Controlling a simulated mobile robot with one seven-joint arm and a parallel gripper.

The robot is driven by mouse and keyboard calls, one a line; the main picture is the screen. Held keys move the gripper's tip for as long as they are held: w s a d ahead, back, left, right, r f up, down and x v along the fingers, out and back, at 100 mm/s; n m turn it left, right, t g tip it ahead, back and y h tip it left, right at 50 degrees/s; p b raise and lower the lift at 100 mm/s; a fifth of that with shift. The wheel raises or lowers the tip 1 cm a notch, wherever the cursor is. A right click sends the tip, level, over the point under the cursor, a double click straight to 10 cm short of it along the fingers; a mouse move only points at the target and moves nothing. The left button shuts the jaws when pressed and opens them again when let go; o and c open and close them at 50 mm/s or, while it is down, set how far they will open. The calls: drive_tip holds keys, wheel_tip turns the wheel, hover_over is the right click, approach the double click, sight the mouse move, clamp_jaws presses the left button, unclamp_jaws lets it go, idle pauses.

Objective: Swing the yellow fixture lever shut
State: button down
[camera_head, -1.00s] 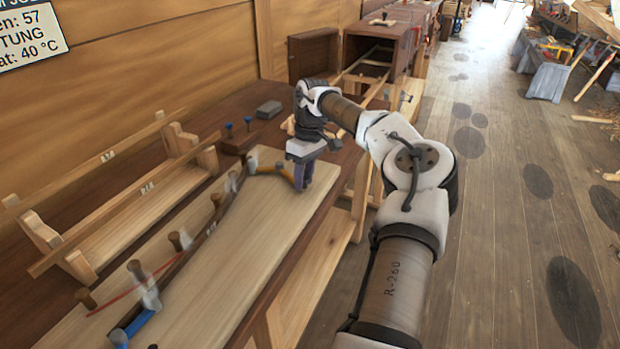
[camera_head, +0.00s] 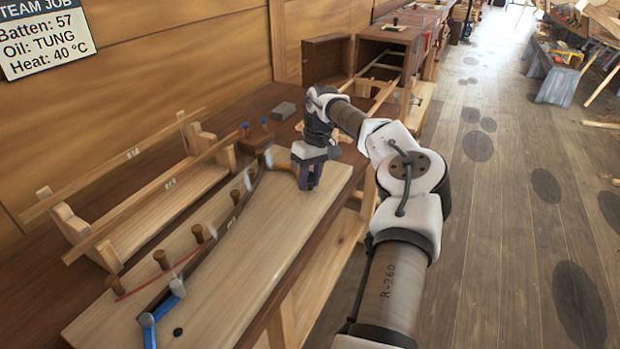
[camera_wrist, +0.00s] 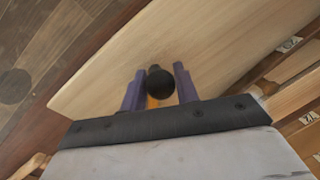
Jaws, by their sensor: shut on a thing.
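The yellow fixture lever (camera_head: 283,168) lies at the far end of the pale board (camera_head: 235,272). It runs from near the end of the dark batten (camera_head: 222,222) towards my gripper. My gripper (camera_head: 310,182) points down over the board, shut on the lever's handle end. In the wrist view my purple fingers (camera_wrist: 160,88) stand on either side of the lever's round black knob (camera_wrist: 160,82). A bit of the yellow lever (camera_wrist: 152,102) shows below the knob. In the head view my gripper hides the knob.
Several brown pegs (camera_head: 197,234) stand along the batten. A blue lever (camera_head: 160,310) with a black knob (camera_head: 178,331) is at the near end. A wooden rack (camera_head: 150,210) stands on the left, a grey block (camera_head: 284,111) behind. The board right of the batten is clear.

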drive_tip(key=shift+a, duration=0.15)
drive_tip(key=c, duration=1.1)
unclamp_jaws()
drive_tip(key=shift+r, duration=0.15)
drive_tip(key=shift+r, duration=0.35)
wheel_tip(320, 180, up, 13)
drive_tip(key=w+d+b, duration=0.1)
drive_tip(key=d, duration=0.1)
drive_tip(key=shift+w+f, duration=0.2)
drive_tip(key=shift+w, duration=0.1)
